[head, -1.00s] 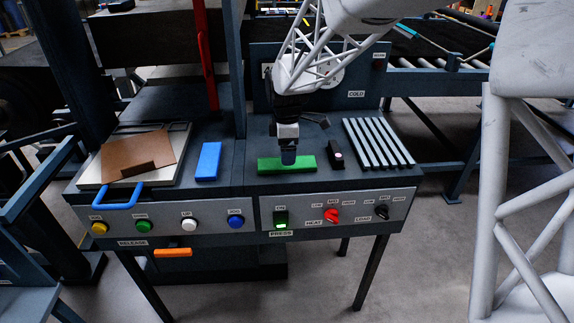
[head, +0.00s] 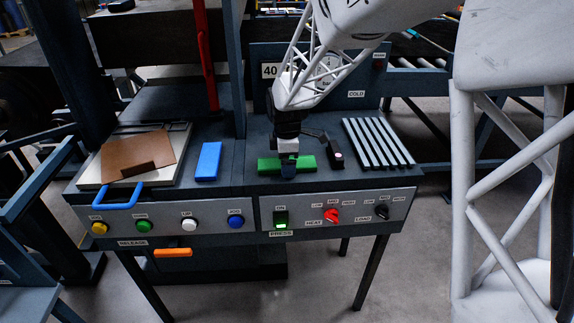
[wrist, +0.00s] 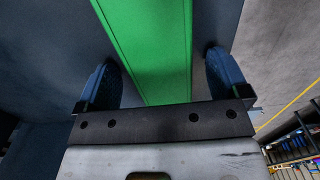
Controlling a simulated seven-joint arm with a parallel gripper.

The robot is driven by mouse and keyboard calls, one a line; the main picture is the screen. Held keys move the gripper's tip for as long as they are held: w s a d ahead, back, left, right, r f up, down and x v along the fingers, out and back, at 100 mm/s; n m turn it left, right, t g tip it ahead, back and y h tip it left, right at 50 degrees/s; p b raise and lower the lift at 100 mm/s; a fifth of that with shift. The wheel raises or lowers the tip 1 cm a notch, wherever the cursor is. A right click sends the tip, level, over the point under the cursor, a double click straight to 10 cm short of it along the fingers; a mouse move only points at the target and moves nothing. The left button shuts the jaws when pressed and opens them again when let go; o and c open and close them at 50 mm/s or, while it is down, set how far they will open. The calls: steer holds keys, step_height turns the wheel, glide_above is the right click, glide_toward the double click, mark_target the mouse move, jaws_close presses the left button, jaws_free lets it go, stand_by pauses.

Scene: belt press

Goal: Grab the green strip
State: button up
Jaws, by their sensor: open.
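The green strip (head: 268,165) lies flat on the dark bench top of the press, behind the front control panel. In the wrist view the green strip (wrist: 150,50) runs between the two blue fingers of my gripper (wrist: 163,80), with a gap on each side. I cannot tell from these views whether the fingers touch the bench.
A blue block (head: 208,161) lies left of the strip. A brown sheet (head: 138,155) rests on a plate at left. Buttons and knobs (head: 332,215) line the front panel.

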steer(key=c, duration=1.1)
step_height(320, 180, up, 28)
steer(key=shift+c, duration=0.2)
stand_by(0.7)
